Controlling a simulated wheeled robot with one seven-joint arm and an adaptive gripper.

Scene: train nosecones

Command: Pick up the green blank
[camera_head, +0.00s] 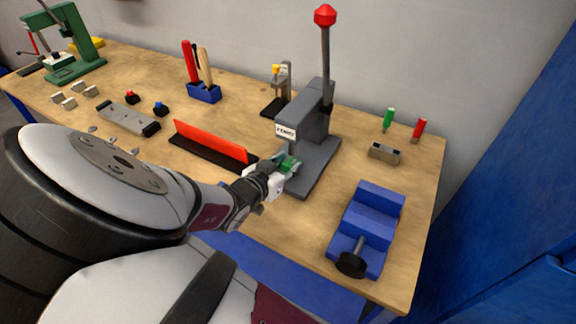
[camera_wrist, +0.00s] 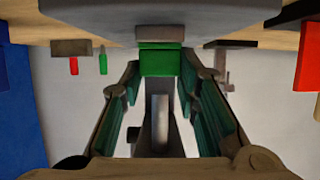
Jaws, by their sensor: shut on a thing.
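The green blank (camera_wrist: 160,60) is a small green block between the fingertips of my gripper (camera_wrist: 160,75) in the wrist view. In the head view, some green shows at my gripper (camera_head: 280,172), in front of the grey press (camera_head: 313,130). My gripper is shut on the blank, with one finger on each side. It is close to the press base (camera_head: 316,172), at its left side. The fingers partly hide the blank in the head view, and I cannot tell whether it touches the press.
The press has a raised lever with a red knob (camera_head: 325,15). A red upright bar (camera_head: 210,140) stands left of my gripper, and a blue vise (camera_head: 367,225) to the right. Behind are a grey block (camera_head: 384,153) and green (camera_head: 388,118) and red (camera_head: 420,128) markers.

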